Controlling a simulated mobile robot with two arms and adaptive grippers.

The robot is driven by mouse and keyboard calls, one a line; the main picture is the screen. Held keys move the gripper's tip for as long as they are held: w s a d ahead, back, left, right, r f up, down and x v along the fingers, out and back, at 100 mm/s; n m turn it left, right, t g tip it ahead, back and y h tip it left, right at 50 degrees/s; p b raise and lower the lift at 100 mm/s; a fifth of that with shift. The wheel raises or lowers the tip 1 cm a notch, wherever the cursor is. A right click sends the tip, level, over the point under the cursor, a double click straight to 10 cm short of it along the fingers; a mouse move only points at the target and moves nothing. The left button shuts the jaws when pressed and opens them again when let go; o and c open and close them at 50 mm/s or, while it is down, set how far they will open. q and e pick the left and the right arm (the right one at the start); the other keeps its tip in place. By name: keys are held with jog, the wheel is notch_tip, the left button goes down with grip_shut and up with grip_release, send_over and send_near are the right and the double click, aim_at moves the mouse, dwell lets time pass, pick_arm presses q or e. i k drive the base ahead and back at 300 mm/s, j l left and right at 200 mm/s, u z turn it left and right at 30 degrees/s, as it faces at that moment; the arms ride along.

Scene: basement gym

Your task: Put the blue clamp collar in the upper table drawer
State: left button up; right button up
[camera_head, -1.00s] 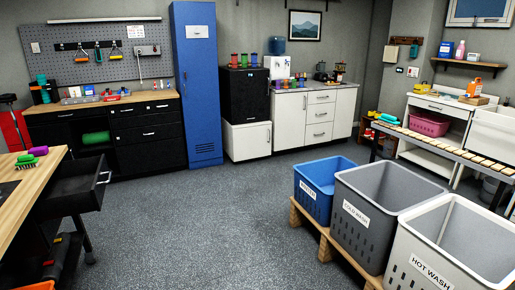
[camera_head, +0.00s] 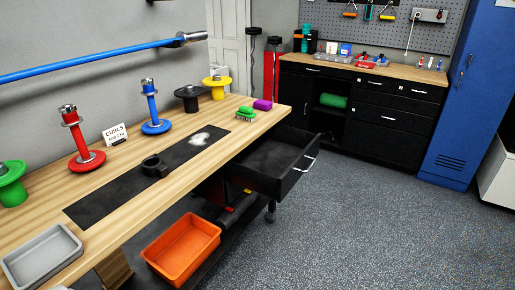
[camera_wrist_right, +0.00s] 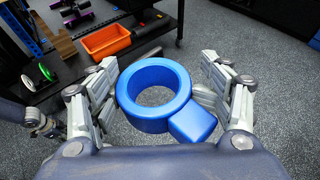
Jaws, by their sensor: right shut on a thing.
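The blue clamp collar (camera_wrist_right: 129,94), a thick ring with a square lug, is between the fingers of my right gripper (camera_wrist_right: 160,92) in the right wrist view. The gripper is shut on it, above the dark floor. The upper table drawer (camera_head: 300,176) is black with a light handle and is pulled out from the workbench in the head view. The visible part of its inside looks empty. Neither gripper shows in the head view. A grey mechanical part is at the left edge of the wrist view; I cannot tell what it is.
The wooden table (camera_head: 215,160) carries a dark mat with a black collar (camera_head: 155,167), weight posts, a green brush (camera_head: 245,114) and a grey tray (camera_head: 42,258). An orange bin (camera_head: 183,245) sits below the table edge. The floor (camera_head: 350,220) right of the drawer is clear.

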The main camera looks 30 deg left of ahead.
aim_at(268, 171)
jog(key=i+z, duration=0.1)
jog(key=i, duration=0.75)
jog(key=i+j+z, duration=0.1)
jog(key=i, duration=0.7)
jog(key=i+u, duration=0.25)
jog(key=i, duration=0.3)
jog(key=i+l+u, duration=0.2)
jog(key=i, duration=0.35)
jog(key=i+u, duration=0.25)
jog(key=i, duration=0.3)
jog(key=i+u, duration=0.1)
jog(key=u, duration=0.75)
jog(key=i+l+u, duration=0.1)
jog(key=u, duration=0.35)
jog(key=l+u, duration=0.15)
jog(key=u, duration=2.75)
jog(key=l, duration=0.1)
